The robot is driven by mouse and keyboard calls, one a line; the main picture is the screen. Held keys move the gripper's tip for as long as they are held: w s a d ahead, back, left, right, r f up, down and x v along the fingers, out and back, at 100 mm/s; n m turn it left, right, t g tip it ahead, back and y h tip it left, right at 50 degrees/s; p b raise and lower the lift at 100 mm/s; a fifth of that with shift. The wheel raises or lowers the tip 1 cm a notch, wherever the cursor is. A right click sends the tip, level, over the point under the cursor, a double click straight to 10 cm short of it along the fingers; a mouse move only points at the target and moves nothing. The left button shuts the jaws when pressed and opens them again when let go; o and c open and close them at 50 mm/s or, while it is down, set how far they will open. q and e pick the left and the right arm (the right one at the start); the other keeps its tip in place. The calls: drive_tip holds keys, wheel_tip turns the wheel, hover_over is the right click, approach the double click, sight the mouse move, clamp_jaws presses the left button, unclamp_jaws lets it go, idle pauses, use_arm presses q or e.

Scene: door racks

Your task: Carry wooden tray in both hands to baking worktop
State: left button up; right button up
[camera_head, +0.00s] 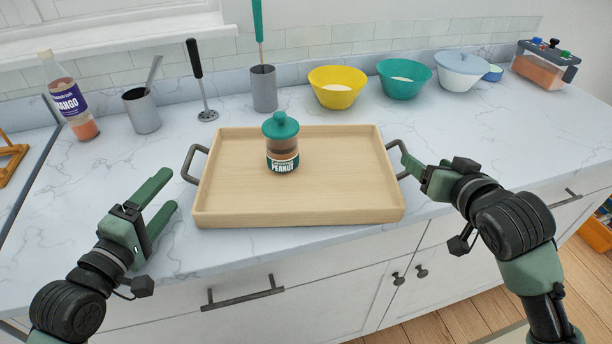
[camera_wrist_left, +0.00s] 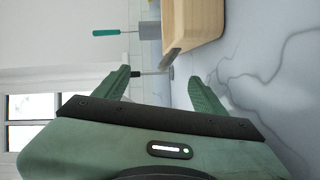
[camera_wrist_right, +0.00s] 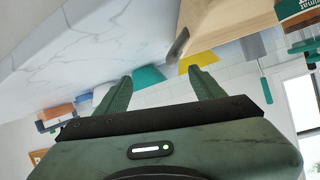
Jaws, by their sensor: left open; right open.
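The wooden tray (camera_head: 335,203) lies flat on the marble worktop, with a dark handle at each side. A jar with a teal lid and a peanut label (camera_head: 282,145) stands upright on it. My left gripper (camera_head: 170,192) is open and empty, left of and nearer than the left handle (camera_head: 194,163). In the left wrist view that handle (camera_wrist_left: 174,57) lies beyond the fingertips. My right gripper (camera_head: 413,164) is open beside the right handle (camera_head: 398,158), its tips close to it; I cannot tell whether they touch. In the right wrist view the handle (camera_wrist_right: 178,46) lies beyond the fingertips.
Behind the tray stand a yellow bowl (camera_head: 337,87), a teal bowl (camera_head: 404,79), a white lidded bowl (camera_head: 462,71) and a grey utensil holder (camera_head: 264,88). A mango bottle (camera_head: 69,97), a grey cup (camera_head: 142,111) and a masher (camera_head: 203,88) stand at left. Drawers lie below the front edge.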

drive_tip(key=v, duration=0.5)
drive_tip(key=shift+w, duration=0.1)
